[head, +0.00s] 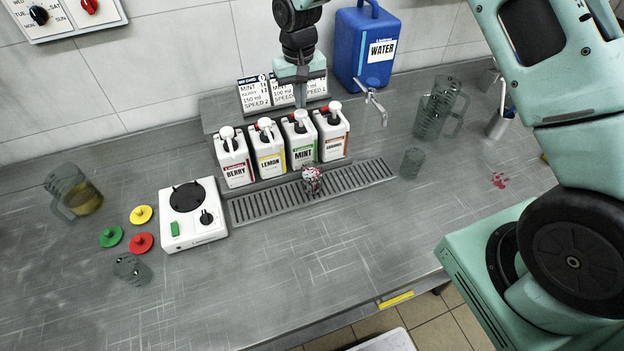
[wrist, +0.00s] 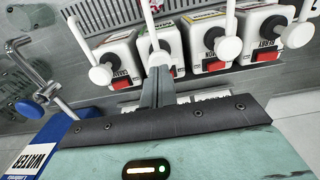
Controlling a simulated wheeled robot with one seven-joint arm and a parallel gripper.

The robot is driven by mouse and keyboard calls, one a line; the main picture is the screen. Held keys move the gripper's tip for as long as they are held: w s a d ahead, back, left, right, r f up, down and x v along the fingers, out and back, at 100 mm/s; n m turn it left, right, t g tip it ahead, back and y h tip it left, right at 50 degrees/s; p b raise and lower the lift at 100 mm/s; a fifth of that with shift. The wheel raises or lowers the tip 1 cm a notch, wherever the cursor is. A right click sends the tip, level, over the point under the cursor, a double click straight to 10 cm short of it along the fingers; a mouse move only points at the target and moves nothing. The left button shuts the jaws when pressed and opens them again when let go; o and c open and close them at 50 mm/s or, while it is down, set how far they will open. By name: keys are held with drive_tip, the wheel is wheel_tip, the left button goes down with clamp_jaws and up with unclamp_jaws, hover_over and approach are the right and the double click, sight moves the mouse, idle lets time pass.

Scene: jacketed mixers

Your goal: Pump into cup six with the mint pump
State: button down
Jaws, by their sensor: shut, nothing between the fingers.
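The mint bottle (head: 302,149), white with a green label, stands third from the left in a row of pump bottles. Its white pump head (head: 300,115) is up, and this pump head also shows in the wrist view (wrist: 159,58). My gripper (head: 300,103) is shut and empty, pointing down just above or behind the mint pump head; I cannot tell whether they touch. In the wrist view my gripper (wrist: 158,88) overlaps that pump. A small cup (head: 312,181) with red and white marks stands on the drip grate below the mint bottle. I cannot read a number on it.
Berry (head: 234,162), lemon (head: 270,154) and orange-labelled (head: 333,137) bottles flank the mint. A slotted drip grate (head: 360,176) runs in front. A water container (head: 364,45) with a tap stands behind right, and a hotplate (head: 193,222) left.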

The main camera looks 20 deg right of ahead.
sight(301, 112)
drive_tip(key=shift+f, duration=0.2)
drive_tip(key=shift+f+b, duration=1.1)
drive_tip(key=shift+f, duration=0.45)
drive_tip(key=shift+r+p, duration=1.1)
drive_tip(key=shift+r, duration=0.65)
wheel_tip(301, 112, up, 6)
drive_tip(key=p, duration=0.3)
drive_tip(key=shift+p, duration=0.35)
